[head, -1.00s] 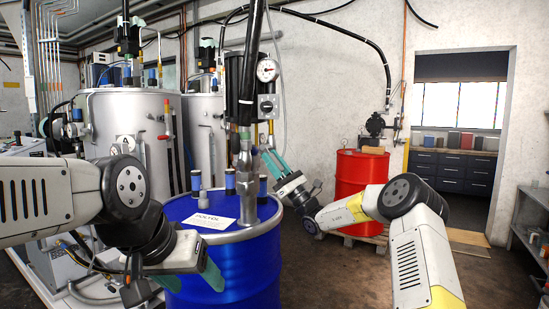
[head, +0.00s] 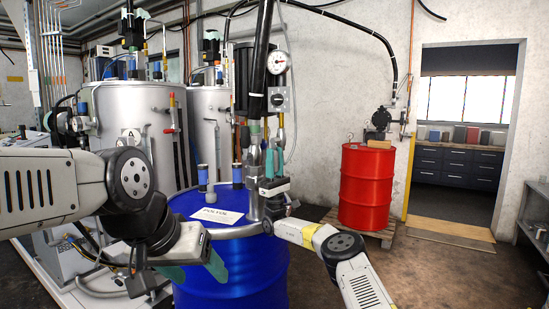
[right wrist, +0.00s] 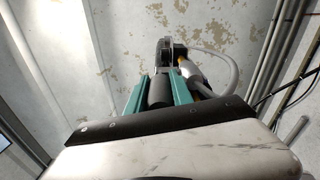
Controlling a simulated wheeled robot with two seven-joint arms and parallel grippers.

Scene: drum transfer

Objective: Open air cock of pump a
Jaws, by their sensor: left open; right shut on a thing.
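A tall pump (head: 254,155), with a grey metal lower part and a black upper tube, stands in the blue drum (head: 235,275) labelled POLYOL. My right gripper (head: 273,162) is upright against the right side of the pump, its teal fingers pointing up. In the right wrist view my right gripper (right wrist: 157,80) is shut on a dark cylindrical part (right wrist: 158,92) between its fingers. I cannot tell for sure whether this part is the air cock. My left gripper (head: 193,270) is open and empty in front of the blue drum.
A pressure gauge (head: 277,62) and a grey box with a black knob (head: 279,99) sit beside the pump. A silver tank (head: 135,115) marked A stands behind left. A red drum (head: 366,190) on a pallet stands right, with open floor in front.

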